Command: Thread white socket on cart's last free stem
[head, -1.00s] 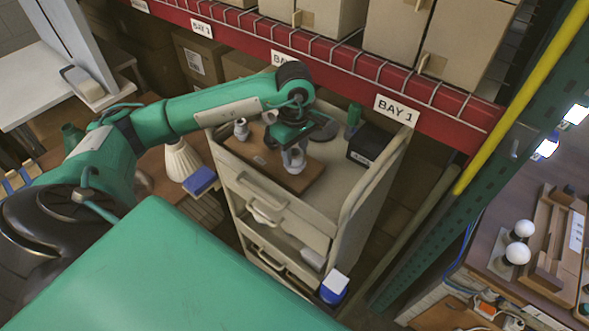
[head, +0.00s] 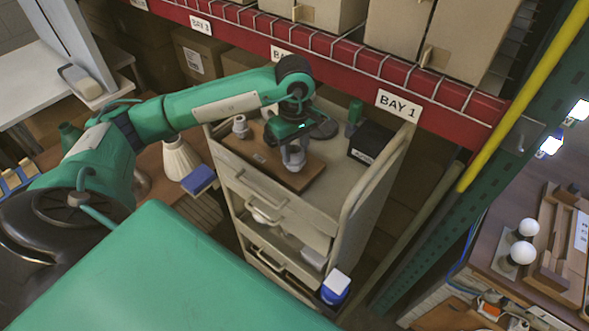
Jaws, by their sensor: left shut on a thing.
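The grey-beige cart (head: 343,190) stands in the middle, with a brown wooden board (head: 262,160) on its top. One pale socket (head: 241,126) stands upright at the board's left end. My left gripper (head: 293,148) is over the board's right part, pointing down, and is shut on a whitish socket (head: 294,161). The held socket is upright, low over the board. The gripper hides its upper part, and I cannot tell whether a stem is inside it. My right gripper is out of view.
A black box (head: 370,142), a green bottle-like thing (head: 354,116) and a dark disc (head: 324,128) sit on the cart top, close to the gripper. The red shelf beam (head: 345,75) runs behind. A bench with white bulbs (head: 523,253) is at right.

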